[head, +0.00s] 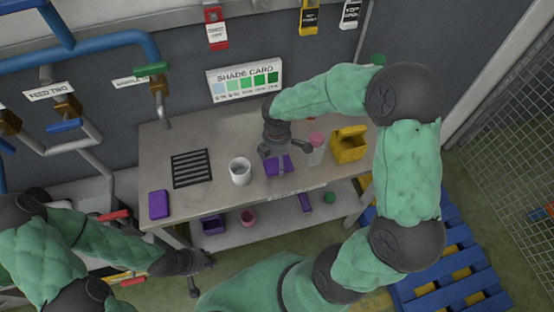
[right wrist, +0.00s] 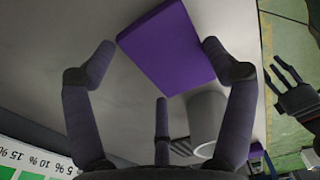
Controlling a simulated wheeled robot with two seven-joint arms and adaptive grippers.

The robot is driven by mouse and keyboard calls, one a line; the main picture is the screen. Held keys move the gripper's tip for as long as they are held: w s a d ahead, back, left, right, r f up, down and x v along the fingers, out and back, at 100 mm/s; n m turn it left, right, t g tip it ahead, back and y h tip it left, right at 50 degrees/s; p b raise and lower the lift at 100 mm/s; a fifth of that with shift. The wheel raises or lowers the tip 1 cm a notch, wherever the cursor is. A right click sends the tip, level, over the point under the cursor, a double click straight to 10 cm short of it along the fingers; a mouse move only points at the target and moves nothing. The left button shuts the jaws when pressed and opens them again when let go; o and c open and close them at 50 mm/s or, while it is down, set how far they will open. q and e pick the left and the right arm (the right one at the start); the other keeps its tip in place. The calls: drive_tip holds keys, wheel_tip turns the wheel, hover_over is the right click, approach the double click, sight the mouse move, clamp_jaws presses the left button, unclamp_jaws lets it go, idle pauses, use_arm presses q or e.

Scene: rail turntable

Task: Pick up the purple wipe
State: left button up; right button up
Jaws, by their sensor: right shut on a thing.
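A flat purple wipe (head: 279,166) is at the middle of the grey table, under my right gripper (head: 275,150). In the right wrist view the purple wipe (right wrist: 166,48) is a thick rectangular slab between the fingertips, and the right gripper is shut on it. Whether it touches the table or is slightly raised, I cannot tell. A second flat purple piece (head: 159,204) lies at the table's left front corner. My left gripper (head: 200,272) is in front of the table, below its front edge, with its fingers spread and empty.
A white cup (head: 240,171) stands just left of the wipe. A pink-lidded jar (head: 316,150) and a yellow caddy (head: 348,145) stand to the right. A black grate (head: 191,168) is at left. The lower shelf holds a purple bin (head: 214,225) and a pink cup (head: 248,218).

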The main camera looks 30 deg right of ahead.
drive_tip(key=s+a+r+p, duration=0.3)
drive_tip(key=s+a+r, duration=0.4)
drive_tip(key=s+r, duration=0.4)
drive_tip(key=shift+s+a+r+p, duration=0.15)
drive_tip(key=shift+s+a+p, duration=0.05)
drive_tip(key=shift+s+p, duration=0.25)
drive_tip(key=o, duration=0.3)
drive_tip(key=c, duration=0.4)
